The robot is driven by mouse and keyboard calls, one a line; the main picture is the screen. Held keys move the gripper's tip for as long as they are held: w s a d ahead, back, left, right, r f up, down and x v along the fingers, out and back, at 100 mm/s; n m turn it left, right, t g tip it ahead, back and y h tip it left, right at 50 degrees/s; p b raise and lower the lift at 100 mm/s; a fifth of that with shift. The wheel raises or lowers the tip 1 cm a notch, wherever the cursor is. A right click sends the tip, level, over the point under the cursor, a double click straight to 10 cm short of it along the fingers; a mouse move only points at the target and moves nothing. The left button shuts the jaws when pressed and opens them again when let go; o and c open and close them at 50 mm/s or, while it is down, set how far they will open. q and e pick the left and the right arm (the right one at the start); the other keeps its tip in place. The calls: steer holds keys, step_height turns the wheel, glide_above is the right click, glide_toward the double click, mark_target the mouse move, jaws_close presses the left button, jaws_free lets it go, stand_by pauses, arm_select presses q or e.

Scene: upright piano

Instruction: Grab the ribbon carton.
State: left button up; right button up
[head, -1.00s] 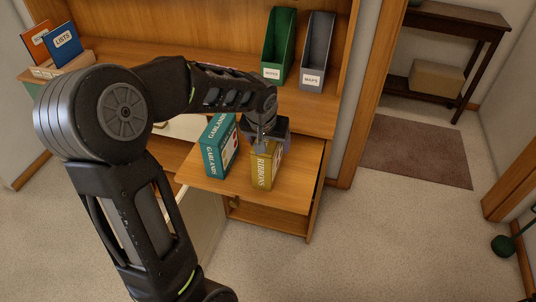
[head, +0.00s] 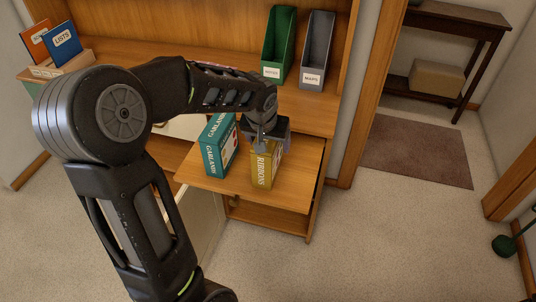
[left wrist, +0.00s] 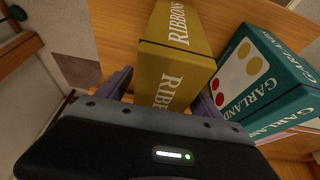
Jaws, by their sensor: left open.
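The mustard-yellow ribbon carton (head: 265,170), lettered RIBBONS, stands upright on the wooden fold-out shelf (head: 225,188). It fills the middle of the left wrist view (left wrist: 172,72). My left gripper (head: 268,143) is over the carton's top, pointing down. In the left wrist view my left gripper (left wrist: 166,85) is open, with one finger on either side of the carton. A gap shows beside the left finger; whether the right finger touches cannot be told. My right gripper is not in view.
A teal GARLANDS carton (head: 217,150) stands close beside the ribbon carton, near one finger in the left wrist view (left wrist: 262,85). A green holder (head: 279,48) and a grey holder (head: 317,50) stand behind on the cabinet. The shelf is bare right of the carton.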

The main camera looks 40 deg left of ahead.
arm_select(q)
steer(key=shift+c, duration=0.4)
jaws_close()
stand_by(0.6)
